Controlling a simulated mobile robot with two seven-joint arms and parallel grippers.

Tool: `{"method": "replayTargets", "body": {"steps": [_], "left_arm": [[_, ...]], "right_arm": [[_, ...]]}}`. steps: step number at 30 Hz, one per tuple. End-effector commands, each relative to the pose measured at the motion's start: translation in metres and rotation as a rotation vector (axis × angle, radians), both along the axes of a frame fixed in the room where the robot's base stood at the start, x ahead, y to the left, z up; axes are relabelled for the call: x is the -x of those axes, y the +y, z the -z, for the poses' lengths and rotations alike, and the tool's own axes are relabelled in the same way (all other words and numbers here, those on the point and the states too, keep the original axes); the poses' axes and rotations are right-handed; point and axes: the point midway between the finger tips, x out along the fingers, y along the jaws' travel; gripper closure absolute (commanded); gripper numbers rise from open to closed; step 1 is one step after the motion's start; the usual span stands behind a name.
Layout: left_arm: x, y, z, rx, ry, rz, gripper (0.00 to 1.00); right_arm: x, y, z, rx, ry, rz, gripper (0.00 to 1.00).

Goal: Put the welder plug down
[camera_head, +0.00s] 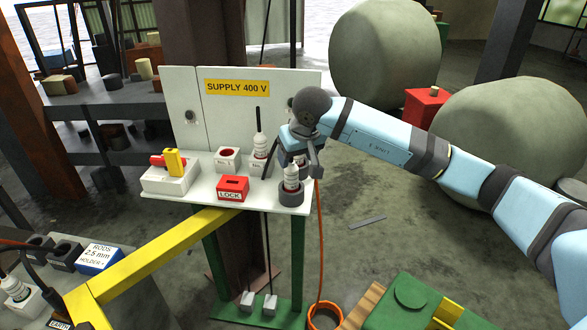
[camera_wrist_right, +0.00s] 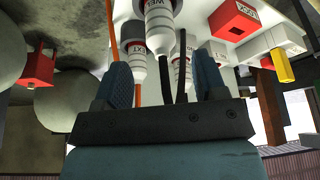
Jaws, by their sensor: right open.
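The welder plug (camera_head: 291,176), white with grey bands, stands upright in a dark round holder (camera_head: 291,194) at the front right corner of the white shelf. In the right wrist view the plug (camera_wrist_right: 160,30) shows its partly visible "WEL" label and a black cable. My right gripper (camera_head: 308,160) is just behind and above it in the head view. In the wrist view its two blue fingers (camera_wrist_right: 163,85) are spread apart, with cables visible between them and nothing clamped. The fingertips are partly hidden in the head view. My left gripper is not in view.
A second plug (camera_head: 260,150) stands at a socket behind, and another plug with an orange cable (camera_wrist_right: 133,48) is close to my fingers. A supply panel (camera_head: 240,105) rises behind.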

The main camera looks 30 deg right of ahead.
Motion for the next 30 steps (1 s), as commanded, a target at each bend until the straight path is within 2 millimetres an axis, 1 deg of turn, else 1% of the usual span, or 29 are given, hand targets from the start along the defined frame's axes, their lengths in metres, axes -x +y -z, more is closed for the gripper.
{"method": "replayTargets", "body": {"steps": [1,3,6,9,11,14,15,17,18,20,21,23,24,26,27,29,30], "left_arm": [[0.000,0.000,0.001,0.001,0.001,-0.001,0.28],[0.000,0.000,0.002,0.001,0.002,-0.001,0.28],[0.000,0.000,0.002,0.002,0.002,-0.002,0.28],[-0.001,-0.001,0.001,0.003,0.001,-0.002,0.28],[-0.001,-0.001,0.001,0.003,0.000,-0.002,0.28],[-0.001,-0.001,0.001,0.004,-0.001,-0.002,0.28],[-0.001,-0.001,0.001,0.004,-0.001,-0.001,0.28],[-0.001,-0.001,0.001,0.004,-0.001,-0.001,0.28],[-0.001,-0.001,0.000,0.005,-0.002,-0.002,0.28],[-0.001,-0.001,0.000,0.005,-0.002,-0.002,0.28],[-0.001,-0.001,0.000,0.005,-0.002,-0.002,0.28],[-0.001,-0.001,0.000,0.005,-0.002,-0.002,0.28],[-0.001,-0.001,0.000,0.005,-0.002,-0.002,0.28],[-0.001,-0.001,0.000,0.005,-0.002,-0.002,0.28],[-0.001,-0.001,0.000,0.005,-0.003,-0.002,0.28],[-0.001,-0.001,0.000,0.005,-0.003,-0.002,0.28],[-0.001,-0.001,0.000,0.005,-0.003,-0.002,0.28]], "right_arm": [[0.003,-0.001,-0.009,0.002,-0.003,0.000,0.35],[0.008,0.000,-0.020,0.001,-0.003,-0.002,0.35],[0.012,0.000,-0.030,0.001,-0.001,0.000,0.35],[0.016,0.004,-0.033,-0.013,0.004,0.000,0.35],[0.020,0.014,-0.026,-0.058,0.020,0.003,0.35],[0.032,0.048,-0.001,-0.230,0.080,0.024,0.35],[0.040,0.068,0.012,-0.334,0.122,0.046,0.35],[0.056,0.102,0.030,-0.517,0.207,0.096,0.35],[0.069,0.124,0.040,-0.648,0.278,0.143,0.35],[0.087,0.156,0.049,-0.842,0.397,0.228,0.35],[0.099,0.174,0.053,-0.966,0.487,0.296,0.35],[0.114,0.198,0.055,-1.145,0.633,0.410,0.35],[0.123,0.211,0.055,-1.258,0.737,0.495,0.35],[0.135,0.226,0.054,-1.416,0.906,0.632,0.35],[0.140,0.233,0.052,-1.515,1.026,0.731,0.35],[0.147,0.239,0.051,-1.650,1.217,0.891,0.35],[0.149,0.240,0.051,-1.731,1.351,1.002,0.35]]}}
